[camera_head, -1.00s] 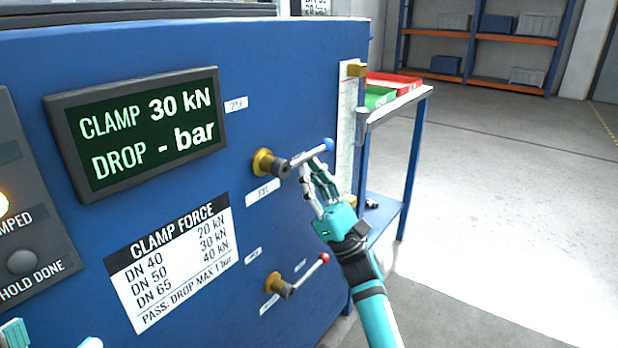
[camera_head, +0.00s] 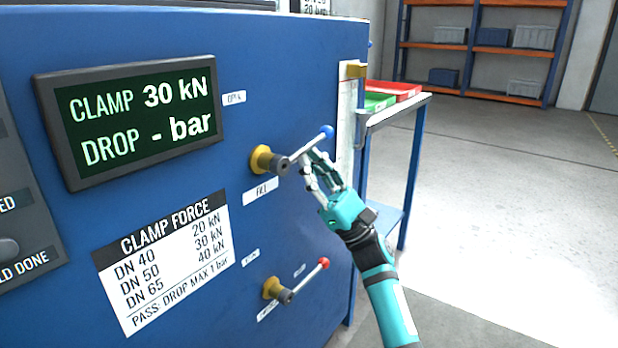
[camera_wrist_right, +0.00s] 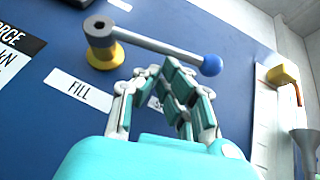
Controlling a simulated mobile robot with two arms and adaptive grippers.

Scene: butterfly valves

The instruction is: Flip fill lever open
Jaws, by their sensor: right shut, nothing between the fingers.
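The fill lever (camera_head: 306,148) is a grey rod with a blue ball end on a brass hub on the blue panel. It slants up to the right, above a FILL label (camera_head: 262,191). In the wrist view the lever (camera_wrist_right: 160,46) runs from its hub to the blue ball, above the fingertips. My right gripper (camera_head: 308,160) is shut and empty, its fingertips just below the rod. It also shows in the wrist view (camera_wrist_right: 163,70). I cannot tell whether the fingers touch the rod. My left gripper is not in view.
A second lever (camera_head: 307,279) with a red ball sits lower on the panel. A display (camera_head: 133,122) reads clamp 30 kN, drop - bar. A side table (camera_head: 398,106) with red and green bins stands right of the panel. Open floor lies further right.

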